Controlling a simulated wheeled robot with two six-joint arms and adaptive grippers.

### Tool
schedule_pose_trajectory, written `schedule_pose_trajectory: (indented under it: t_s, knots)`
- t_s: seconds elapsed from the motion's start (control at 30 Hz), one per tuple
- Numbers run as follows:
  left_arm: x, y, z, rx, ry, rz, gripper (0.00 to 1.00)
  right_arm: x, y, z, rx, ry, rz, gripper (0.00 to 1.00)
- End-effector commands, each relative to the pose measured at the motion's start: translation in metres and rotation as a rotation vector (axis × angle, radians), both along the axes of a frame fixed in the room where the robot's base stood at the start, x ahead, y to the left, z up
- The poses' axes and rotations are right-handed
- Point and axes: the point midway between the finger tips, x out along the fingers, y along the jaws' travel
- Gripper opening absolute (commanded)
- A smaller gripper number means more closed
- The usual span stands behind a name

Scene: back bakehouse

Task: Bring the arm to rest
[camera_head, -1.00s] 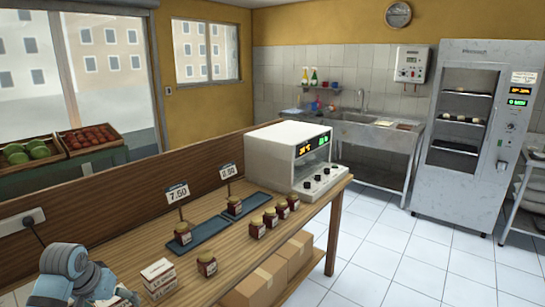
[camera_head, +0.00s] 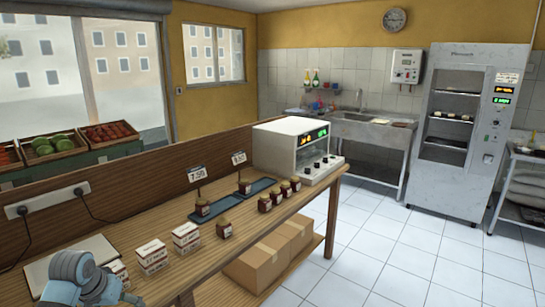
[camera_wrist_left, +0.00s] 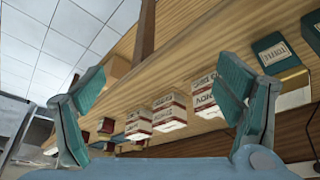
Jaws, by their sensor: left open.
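My left arm shows at the bottom left of the head view, with its gripper (camera_head: 98,284) over the near left part of the wooden counter (camera_head: 165,285). In the left wrist view the two teal fingers of the left gripper (camera_wrist_left: 165,82) stand wide apart with nothing between them. Beyond the fingers, the wrist view shows the counter tilted, with several red-and-white boxes (camera_wrist_left: 168,112). The same kind of box (camera_head: 152,257) stands just right of my arm in the head view. My right gripper is in neither view.
Jars (camera_head: 224,229) stand along the counter. Blue trays (camera_head: 217,206) with price signs lie behind them. A white oven (camera_head: 268,148) stands at the far end. Cardboard boxes (camera_head: 257,266) sit on the lower shelf. A pale board (camera_head: 62,256) lies by my arm. The tiled floor (camera_head: 400,240) is clear.

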Motion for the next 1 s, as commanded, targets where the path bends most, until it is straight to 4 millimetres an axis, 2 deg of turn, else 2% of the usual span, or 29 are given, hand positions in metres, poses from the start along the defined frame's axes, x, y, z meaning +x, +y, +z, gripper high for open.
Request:
schedule_pose_trajectory:
  t_s: [0.27, 0.47, 0.57, 0.67, 0.7, 0.77, 0.8, 0.87, 0.9, 0.97, 1.0]
  knots:
    - [-0.006, -0.005, -0.056, -0.003, 0.022, 0.011, 0.85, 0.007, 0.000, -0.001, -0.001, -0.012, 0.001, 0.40]
    - [-0.022, -0.010, -0.121, 0.004, 0.050, 0.023, 0.85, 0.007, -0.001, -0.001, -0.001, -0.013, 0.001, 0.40]
    - [-0.039, -0.015, -0.163, 0.012, 0.069, 0.026, 0.85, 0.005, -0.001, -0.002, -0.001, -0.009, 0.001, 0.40]
    - [-0.068, -0.022, -0.216, 0.025, 0.097, 0.024, 0.85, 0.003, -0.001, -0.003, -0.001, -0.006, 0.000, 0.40]
    - [-0.084, -0.026, -0.240, 0.032, 0.112, 0.021, 0.85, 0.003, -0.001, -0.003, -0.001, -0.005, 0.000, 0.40]
    - [-0.113, -0.033, -0.277, 0.042, 0.134, 0.012, 0.85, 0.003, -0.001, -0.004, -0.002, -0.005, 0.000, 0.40]
    - [-0.134, -0.038, -0.300, 0.050, 0.149, 0.004, 0.85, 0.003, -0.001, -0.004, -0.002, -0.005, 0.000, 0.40]
    - [-0.167, -0.047, -0.331, 0.061, 0.169, -0.010, 0.85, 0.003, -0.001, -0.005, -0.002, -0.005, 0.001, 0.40]
    - [-0.190, -0.053, -0.350, 0.067, 0.183, -0.023, 0.85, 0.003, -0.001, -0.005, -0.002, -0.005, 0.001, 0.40]
    - [-0.227, -0.064, -0.376, 0.074, 0.204, -0.043, 0.85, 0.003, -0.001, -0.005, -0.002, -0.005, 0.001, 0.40]
    - [-0.253, -0.072, -0.391, 0.077, 0.218, -0.058, 0.85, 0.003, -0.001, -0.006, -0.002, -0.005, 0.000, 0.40]
